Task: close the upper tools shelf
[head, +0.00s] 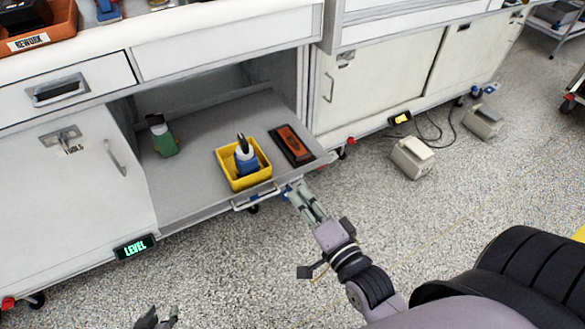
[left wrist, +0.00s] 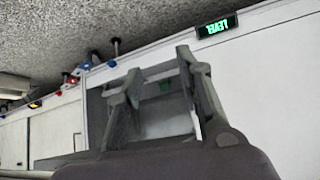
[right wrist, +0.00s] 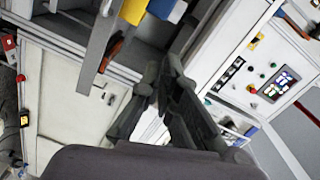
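A grey pull-out shelf (head: 195,192) sticks out of the open bay of the white bench, with a pale bar handle (head: 256,199) on its front edge. A yellow bin (head: 229,174) with a blue-and-black item, a green bottle (head: 165,141) and an orange-and-black meter (head: 292,145) are on it. My right gripper (head: 292,190) is by the shelf's front right corner, just right of the handle; in the right wrist view its fingertips (right wrist: 161,64) are close together with nothing visible between them. My left gripper (head: 157,318) is low at the bottom edge, away from the shelf; its fingers (left wrist: 158,68) are spread and empty.
A TOOLS door (head: 75,190) is left of the bay, under a drawer (head: 68,88). A white sliding-door cabinet (head: 385,80) stands to the right. Pale boxes (head: 411,157) and cables lie on the floor there. The floor before the shelf is clear.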

